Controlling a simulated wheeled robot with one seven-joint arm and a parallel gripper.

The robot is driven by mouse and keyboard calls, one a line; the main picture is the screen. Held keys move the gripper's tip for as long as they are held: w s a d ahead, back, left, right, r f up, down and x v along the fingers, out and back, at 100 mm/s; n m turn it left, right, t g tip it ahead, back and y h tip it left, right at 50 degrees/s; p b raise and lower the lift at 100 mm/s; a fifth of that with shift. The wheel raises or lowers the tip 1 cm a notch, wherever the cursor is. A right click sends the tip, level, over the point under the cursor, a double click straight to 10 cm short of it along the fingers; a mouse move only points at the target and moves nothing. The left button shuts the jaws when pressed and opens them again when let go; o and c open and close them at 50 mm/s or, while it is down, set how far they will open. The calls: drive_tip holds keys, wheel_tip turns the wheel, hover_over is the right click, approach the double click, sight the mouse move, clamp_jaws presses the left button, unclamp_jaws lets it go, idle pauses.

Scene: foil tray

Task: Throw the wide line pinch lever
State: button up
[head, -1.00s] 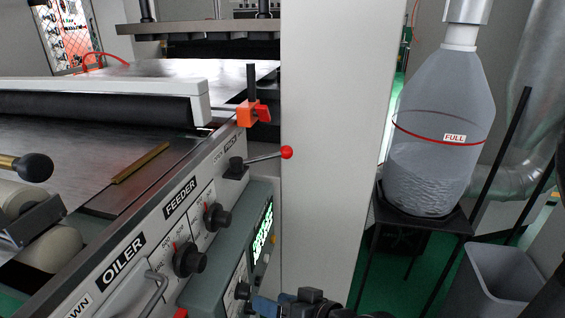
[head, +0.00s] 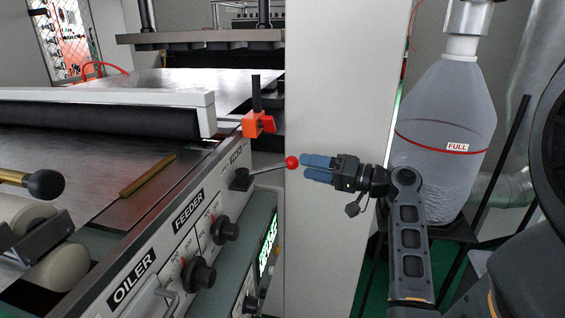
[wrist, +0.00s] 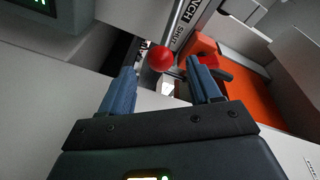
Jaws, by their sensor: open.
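The pinch lever is a thin metal rod (head: 267,169) with a red ball knob (head: 292,162). It sticks out to the right from a dark pivot (head: 241,179) beside the pinch label on the machine's side panel. My gripper (head: 304,169) has blue fingers and is open, with its tips close to the red knob in the head view. In the wrist view the red knob (wrist: 161,59) shows between and just beyond the two open fingertips (wrist: 160,72). I cannot tell whether a finger touches it.
An orange clamp block (head: 258,124) stands above the lever on the machine edge. Feeder dials (head: 225,229) are below left. A pale cabinet wall (head: 335,90) stands behind my gripper. A large bottle marked FULL (head: 445,110) is at right.

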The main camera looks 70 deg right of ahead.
sight(294, 165)
drive_tip(key=shift+w+d+p, duration=0.15)
drive_tip(key=shift+w+p, duration=0.2)
drive_tip(key=shift+w, duration=1.6)
drive_tip(key=shift+w+d+p, duration=0.1)
drive_tip(key=shift+w+p, duration=0.25)
drive_tip(key=shift+w, duration=1.55)
clamp_jaws()
drive_tip(key=shift+f, duration=0.1)
